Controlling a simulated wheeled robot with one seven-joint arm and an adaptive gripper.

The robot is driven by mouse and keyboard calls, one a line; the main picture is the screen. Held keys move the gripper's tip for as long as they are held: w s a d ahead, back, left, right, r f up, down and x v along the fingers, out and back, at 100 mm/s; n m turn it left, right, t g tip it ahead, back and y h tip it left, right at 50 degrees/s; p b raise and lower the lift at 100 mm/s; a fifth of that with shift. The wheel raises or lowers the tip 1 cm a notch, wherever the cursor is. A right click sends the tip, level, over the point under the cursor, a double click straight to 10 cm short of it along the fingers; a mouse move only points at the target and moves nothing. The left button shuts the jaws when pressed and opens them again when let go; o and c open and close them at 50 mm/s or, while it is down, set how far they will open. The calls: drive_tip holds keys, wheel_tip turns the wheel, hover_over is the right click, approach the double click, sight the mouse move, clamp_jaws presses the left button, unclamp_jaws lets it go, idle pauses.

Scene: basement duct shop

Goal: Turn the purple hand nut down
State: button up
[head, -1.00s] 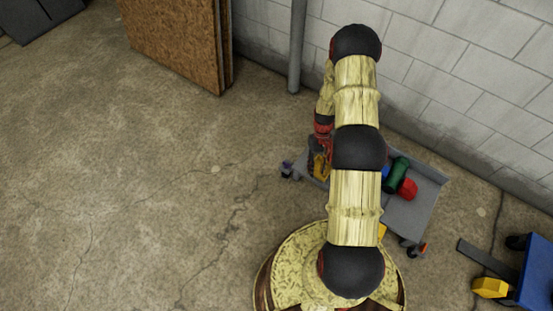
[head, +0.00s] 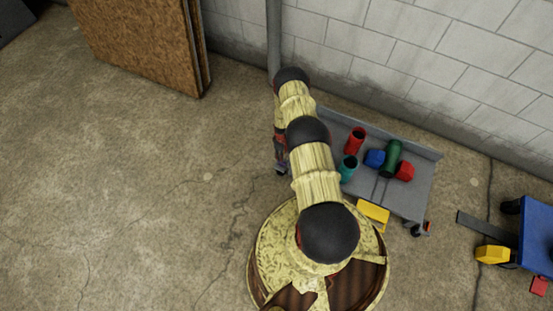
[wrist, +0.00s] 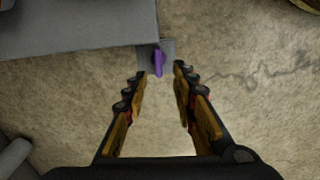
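The purple hand nut (wrist: 158,62) shows in the wrist view as a narrow upright purple shape by a small grey plate (wrist: 168,46) at the edge of a larger grey surface (wrist: 80,28). My gripper (wrist: 160,71) is open, its two fingers spread apart on the left and right. The nut appears between or just beyond the fingertips, with a gap on both sides; the depth between them is hard to judge. In the head view my arm hides the nut and most of the gripper.
Wooden boards (head: 140,40) lean at the back left beside a grey pipe (head: 274,35). A blue object (head: 537,235) stands at the right. The left floor is clear.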

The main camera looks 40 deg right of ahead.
drive_tip(key=shift+w+d+f+b, duration=0.1)
drive_tip(key=shift+f+b, duration=0.75)
drive_tip(key=shift+f, duration=1.05)
drive_tip(key=shift+w+d+f+b, duration=0.1)
drive_tip(key=shift+f+b, duration=0.75)
drive_tip(key=shift+f, duration=1.05)
drive_tip(key=shift+a, duration=0.1)
drive_tip(key=shift+c, duration=1.1)
drive_tip(key=c, duration=0.4)
clamp_jaws()
